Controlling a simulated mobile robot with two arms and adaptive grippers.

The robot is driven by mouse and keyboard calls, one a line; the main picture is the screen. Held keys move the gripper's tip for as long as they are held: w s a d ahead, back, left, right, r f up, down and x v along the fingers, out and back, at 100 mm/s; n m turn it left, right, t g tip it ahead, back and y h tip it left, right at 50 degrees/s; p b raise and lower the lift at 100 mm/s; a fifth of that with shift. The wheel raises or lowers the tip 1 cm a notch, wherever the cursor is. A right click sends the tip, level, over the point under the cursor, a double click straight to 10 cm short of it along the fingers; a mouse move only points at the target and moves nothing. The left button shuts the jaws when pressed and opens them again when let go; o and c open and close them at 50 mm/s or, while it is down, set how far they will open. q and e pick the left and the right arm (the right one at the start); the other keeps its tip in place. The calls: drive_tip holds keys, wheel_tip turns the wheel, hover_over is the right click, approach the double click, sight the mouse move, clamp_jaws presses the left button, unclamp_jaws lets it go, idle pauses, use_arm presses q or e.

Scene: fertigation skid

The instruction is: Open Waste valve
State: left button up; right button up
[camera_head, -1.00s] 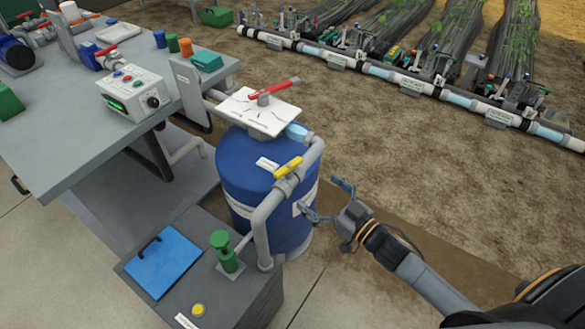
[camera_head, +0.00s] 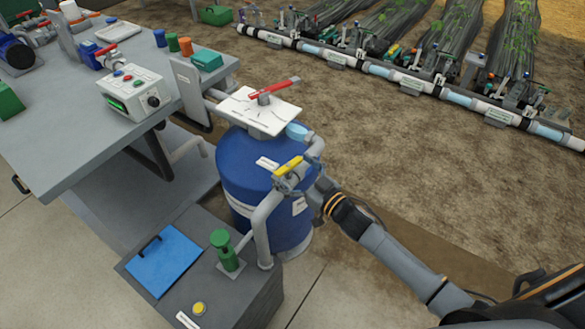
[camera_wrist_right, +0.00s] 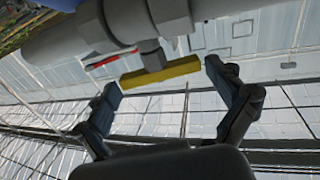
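The yellow valve handle (camera_head: 288,167) sits on the grey pipe (camera_head: 266,215) that runs down the right side of the blue tank (camera_head: 240,172). My right gripper (camera_head: 292,181) is at the valve, just below and right of the handle. In the right wrist view the yellow handle (camera_wrist_right: 160,74) lies between the two spread fingertips of the right gripper (camera_wrist_right: 162,78), with gaps visible at both ends. The right gripper is open. A small grey stem joins the handle to the pipe (camera_wrist_right: 90,35). No label reading "Waste" can be made out. My left gripper is not in view.
A red lever (camera_head: 273,88) tops the tank on a white plate (camera_head: 245,112). A green valve (camera_head: 225,248) and blue lid (camera_head: 163,262) are on the grey box below. A control box (camera_head: 133,93) stands on the bench. Bare soil (camera_head: 400,140) lies right.

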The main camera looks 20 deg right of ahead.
drive_tip(key=c, duration=0.6)
drive_tip(key=shift+r+n+g+y, duration=0.1)
drive_tip(key=shift+n+g+y, duration=0.2)
drive_tip(key=shift+n+y, duration=0.15)
drive_tip(key=shift+w+d+n+g+y, duration=0.1)
drive_tip(key=shift+d+n+g+y, duration=0.1)
drive_tip(key=shift+n+g+y, duration=1.2)
drive_tip(key=shift+m+t+y, duration=0.25)
drive_tip(key=shift+t, duration=0.15)
drive_tip(key=o, duration=1)
